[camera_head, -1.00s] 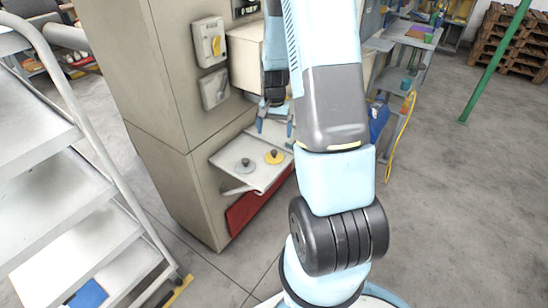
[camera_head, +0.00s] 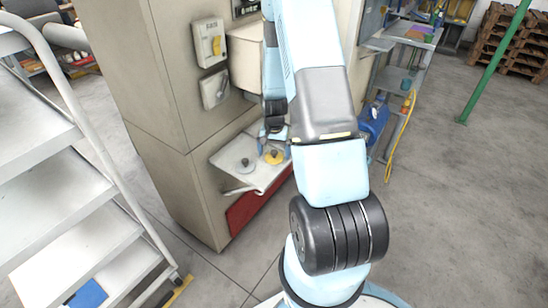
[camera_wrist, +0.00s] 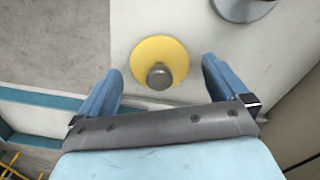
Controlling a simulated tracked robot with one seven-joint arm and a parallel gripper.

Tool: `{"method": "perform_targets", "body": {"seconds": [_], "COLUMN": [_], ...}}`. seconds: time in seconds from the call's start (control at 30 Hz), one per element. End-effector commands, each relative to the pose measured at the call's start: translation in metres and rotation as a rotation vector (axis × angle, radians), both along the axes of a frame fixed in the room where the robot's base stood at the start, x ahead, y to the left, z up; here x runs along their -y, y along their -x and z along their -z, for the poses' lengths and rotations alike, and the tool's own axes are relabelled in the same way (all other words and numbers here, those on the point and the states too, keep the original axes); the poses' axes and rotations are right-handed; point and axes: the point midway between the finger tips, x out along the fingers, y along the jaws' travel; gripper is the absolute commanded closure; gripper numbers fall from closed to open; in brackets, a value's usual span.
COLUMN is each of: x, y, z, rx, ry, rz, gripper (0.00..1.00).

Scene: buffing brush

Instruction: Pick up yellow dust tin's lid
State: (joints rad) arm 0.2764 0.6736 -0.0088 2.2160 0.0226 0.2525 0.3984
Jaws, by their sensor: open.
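The yellow lid (camera_head: 274,157) is a round disc with a dark knob on top, on a pale shelf (camera_head: 262,180) on the side of the cabinet. In the wrist view the yellow lid (camera_wrist: 160,60) shows whole, its grey knob near the gap between my fingertips. My gripper (camera_head: 272,142) is open just above it; in the wrist view its blue fingers (camera_wrist: 162,75) stand on either side of the lid with nothing between them gripped. Whether the fingers reach the lid's height is hard to tell. The tin under the lid is not visible.
A grey lid with a knob (camera_head: 245,165) sits left of the yellow one on the same shelf. The beige cabinet (camera_head: 165,110) rises behind it. White steps with a rail (camera_head: 75,180) stand at left. Open floor lies at right, before a green pole (camera_head: 495,62).

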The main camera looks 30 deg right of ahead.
Motion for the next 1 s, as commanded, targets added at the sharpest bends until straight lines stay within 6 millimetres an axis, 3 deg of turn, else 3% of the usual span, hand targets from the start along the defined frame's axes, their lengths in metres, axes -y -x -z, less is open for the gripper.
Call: {"method": "perform_targets", "body": {"seconds": [0.33,0.9,1.0], "x": [0.0001,0.0001,0.0001], "y": [-0.0001,0.0,-0.0001], "z": [0.0057,0.0054,0.0054], "rx": [0.001,0.0,0.001], "ry": [0.001,0.0,0.001], "rz": [0.0,0.0,0.0], "gripper": [0.0,0.55,0.56]}}
